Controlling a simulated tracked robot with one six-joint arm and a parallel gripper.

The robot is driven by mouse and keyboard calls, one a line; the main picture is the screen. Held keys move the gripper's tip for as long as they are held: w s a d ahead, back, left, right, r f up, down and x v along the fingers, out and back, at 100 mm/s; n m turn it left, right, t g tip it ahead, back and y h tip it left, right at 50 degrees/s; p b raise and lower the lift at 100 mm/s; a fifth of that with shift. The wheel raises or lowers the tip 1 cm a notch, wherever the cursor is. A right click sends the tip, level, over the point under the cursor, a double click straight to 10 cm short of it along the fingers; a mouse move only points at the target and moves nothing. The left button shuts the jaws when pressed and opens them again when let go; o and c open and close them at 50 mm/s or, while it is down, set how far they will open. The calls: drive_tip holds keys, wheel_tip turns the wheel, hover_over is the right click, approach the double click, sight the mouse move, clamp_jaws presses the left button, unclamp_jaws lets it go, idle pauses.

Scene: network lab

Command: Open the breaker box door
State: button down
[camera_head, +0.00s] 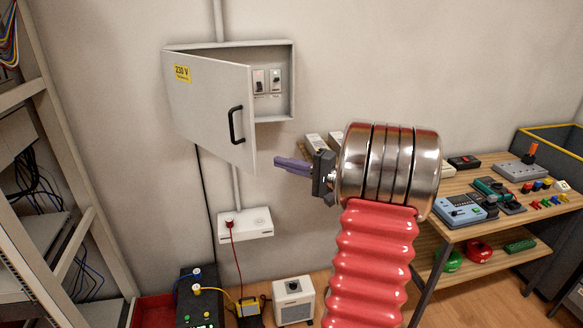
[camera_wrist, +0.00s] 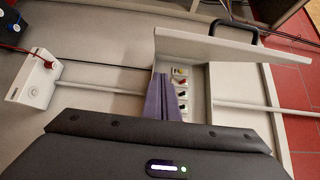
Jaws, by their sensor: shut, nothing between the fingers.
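The breaker box (camera_head: 293,85) is a grey wall cabinet at the upper left of the head view. Its door (camera_head: 205,100), with a yellow 230 V label and a black handle (camera_head: 236,125), stands partly open, swung out on its left side. My gripper (camera_head: 277,162) is shut and empty, below and right of the door's free edge, apart from the handle. In the wrist view, my purple fingers (camera_wrist: 163,98) are together; the open door (camera_wrist: 205,48) and its handle (camera_wrist: 235,25) are at the upper right.
A white wall socket box (camera_head: 245,224) with a red plug is below the breaker box. A wooden workbench (camera_head: 480,205) with devices stands at the right. A metal rack (camera_head: 75,195) is at the left. Small units (camera_head: 293,300) stand on the floor.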

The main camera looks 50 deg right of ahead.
drive_tip(key=w+a, duration=0.5)
idle(0.4)
drive_tip(key=shift+a, duration=0.1)
